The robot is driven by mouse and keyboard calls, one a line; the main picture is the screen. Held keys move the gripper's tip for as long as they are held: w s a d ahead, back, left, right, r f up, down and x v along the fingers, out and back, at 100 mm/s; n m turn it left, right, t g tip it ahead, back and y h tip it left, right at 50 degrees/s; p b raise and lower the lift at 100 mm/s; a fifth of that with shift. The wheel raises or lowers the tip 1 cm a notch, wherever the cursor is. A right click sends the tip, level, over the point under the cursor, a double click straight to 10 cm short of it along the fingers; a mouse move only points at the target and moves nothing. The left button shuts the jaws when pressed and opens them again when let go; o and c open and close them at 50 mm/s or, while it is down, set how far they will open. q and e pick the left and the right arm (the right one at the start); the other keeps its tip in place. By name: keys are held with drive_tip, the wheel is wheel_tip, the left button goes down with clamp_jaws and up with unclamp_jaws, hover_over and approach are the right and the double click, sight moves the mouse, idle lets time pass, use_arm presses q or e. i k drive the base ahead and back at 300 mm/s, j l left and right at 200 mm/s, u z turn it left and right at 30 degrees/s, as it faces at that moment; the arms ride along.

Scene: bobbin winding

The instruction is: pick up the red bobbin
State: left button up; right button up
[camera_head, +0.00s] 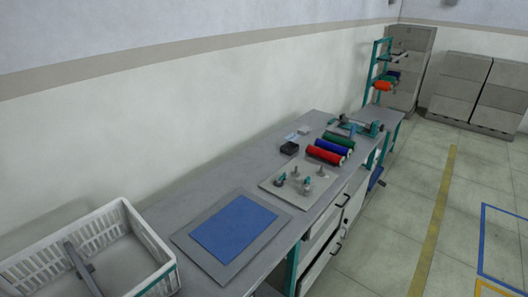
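The red bobbin (324,155) lies on its side on the grey workbench (245,172), towards the bench's right-hand front edge. It is nearest to me in a row of three, with a blue bobbin (334,147) and a green bobbin (339,139) close behind it. Nothing covers the red bobbin. Neither of my grippers is in view.
A light plate (274,188) with small metal parts lies in front of the bobbins. A black box (289,148) is to their left, a teal device (360,127) behind. A blue mat (234,228) and white basket (136,226) are nearer. A rack (371,72) stands at the far end.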

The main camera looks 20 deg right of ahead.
sight(332, 157)
drive_tip(key=u, duration=1.8)
drive_tip(key=k+l+u, duration=0.15)
drive_tip(key=l, duration=0.15)
drive_tip(key=k+l+u, duration=0.15)
drive_tip(key=l, duration=0.15)
drive_tip(key=k+l+u, duration=0.15)
drive_tip(key=l, duration=0.15)
drive_tip(key=k+l, duration=0.25)
drive_tip(key=l, duration=0.2)
drive_tip(key=k+l, duration=0.25)
drive_tip(key=l, duration=0.25)
drive_tip(key=k+l, duration=0.25)
drive_tip(key=l, duration=0.2)
drive_tip(key=k+l, duration=0.2)
drive_tip(key=l, duration=0.3)
drive_tip(key=k+l, duration=0.25)
drive_tip(key=l, duration=0.2)
drive_tip(key=k+l, duration=0.25)
drive_tip(key=l, duration=0.25)
drive_tip(key=k+l, duration=0.25)
drive_tip(key=l, duration=0.2)
drive_tip(key=k+l, duration=0.25)
drive_tip(key=l, duration=0.2)
